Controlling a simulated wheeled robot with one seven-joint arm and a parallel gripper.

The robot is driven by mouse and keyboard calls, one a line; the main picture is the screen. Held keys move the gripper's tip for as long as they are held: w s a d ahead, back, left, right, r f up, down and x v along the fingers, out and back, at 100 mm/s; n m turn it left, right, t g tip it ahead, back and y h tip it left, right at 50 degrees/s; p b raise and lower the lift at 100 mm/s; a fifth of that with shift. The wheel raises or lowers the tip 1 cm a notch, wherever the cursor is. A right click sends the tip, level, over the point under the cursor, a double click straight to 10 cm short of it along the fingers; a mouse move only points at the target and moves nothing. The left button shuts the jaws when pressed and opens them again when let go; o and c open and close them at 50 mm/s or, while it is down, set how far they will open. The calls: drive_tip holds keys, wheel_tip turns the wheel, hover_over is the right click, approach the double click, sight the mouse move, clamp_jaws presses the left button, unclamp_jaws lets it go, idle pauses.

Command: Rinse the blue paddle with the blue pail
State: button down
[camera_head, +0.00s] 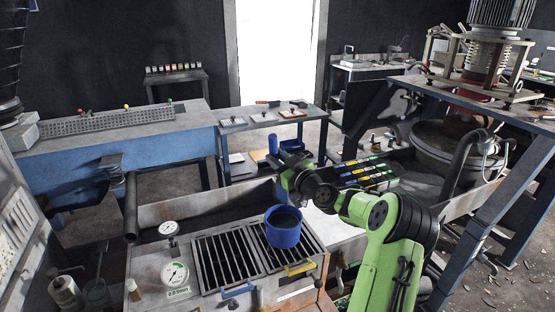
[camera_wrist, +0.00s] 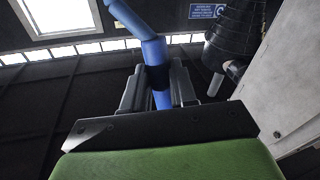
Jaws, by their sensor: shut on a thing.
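The blue pail (camera_head: 283,238) stands upright on the slatted grate of the near bench. Its inside looks dark, and I cannot tell what it holds. In the wrist view, my gripper (camera_wrist: 158,82) is shut on a long blue shaft, which I take as the blue paddle (camera_wrist: 153,48). The shaft runs up and bends toward the upper left, and its far end is out of frame. In the head view, my gripper is beyond and above the pail, largely hidden by my green wrist. A blue upright piece (camera_head: 273,143) shows beside it. The pail is apart from my gripper.
The slatted grate (camera_head: 224,262) has a blue handle (camera_head: 237,290) and a yellow handle (camera_head: 300,269) at its front. Two dial gauges (camera_head: 174,274) stand left of it. Behind is a trough (camera_head: 190,208). A rack of coloured tools (camera_head: 368,173) lies right of my wrist.

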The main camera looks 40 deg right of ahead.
drive_tip(key=shift+s+f, duration=0.2)
drive_tip(key=shift+s, duration=0.35)
wheel_tip(320, 180, down, 11)
drive_tip(key=b, duration=1)
drive_tip(key=shift+r, duration=0.2)
drive_tip(key=shift+w, duration=0.1)
drive_tip(key=shift+a, duration=0.1)
